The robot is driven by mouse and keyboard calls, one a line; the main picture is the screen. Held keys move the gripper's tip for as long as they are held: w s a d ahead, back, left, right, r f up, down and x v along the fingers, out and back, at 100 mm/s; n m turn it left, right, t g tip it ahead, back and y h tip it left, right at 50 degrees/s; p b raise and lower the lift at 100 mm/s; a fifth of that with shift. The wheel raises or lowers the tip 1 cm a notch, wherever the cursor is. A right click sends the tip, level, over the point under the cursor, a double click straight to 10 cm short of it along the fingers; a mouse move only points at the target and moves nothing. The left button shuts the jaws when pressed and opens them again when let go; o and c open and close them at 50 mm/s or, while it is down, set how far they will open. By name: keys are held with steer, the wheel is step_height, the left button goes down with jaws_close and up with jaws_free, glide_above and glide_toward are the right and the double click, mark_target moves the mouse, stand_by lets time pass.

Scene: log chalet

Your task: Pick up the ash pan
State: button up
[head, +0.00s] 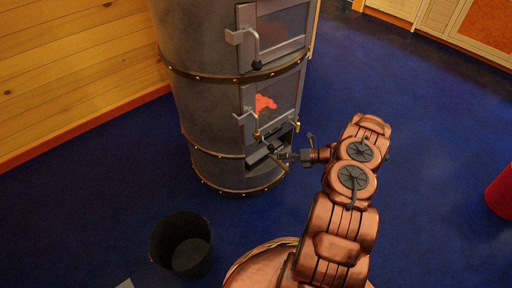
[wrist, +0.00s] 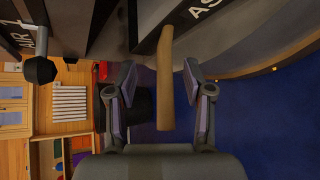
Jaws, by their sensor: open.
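The ash pan (head: 259,156) sits low in the front of the round dark metal stove. In the wrist view its front (wrist: 190,14) carries a partly visible label starting "AS", and its tan bar handle (wrist: 165,80) points toward my gripper. My gripper (head: 284,158) is at the pan's front in the head view. In the wrist view my gripper (wrist: 162,88) is open, with one finger on each side of the handle. A gap shows between the handle and each finger. Most of the pan's body is hidden inside the stove.
The stove (head: 205,110) has two glazed doors above the pan; red shows behind the lower one. A black knob (wrist: 39,70) by an "AIR" label is left of my gripper. A black bucket (head: 182,244) stands on the blue floor (head: 90,190). A red object (head: 500,193) is at far right.

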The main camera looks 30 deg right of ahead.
mark_target(276, 160)
steer(key=shift+f+b+x, duration=0.15)
steer(key=shift+b+x, duration=0.25)
steer(key=shift+x, duration=0.75)
steer(key=shift+f+b+x, duration=0.15)
steer(key=shift+b+x, duration=0.25)
steer(key=shift+x, duration=0.7)
steer(key=shift+d, duration=0.1)
jaws_close()
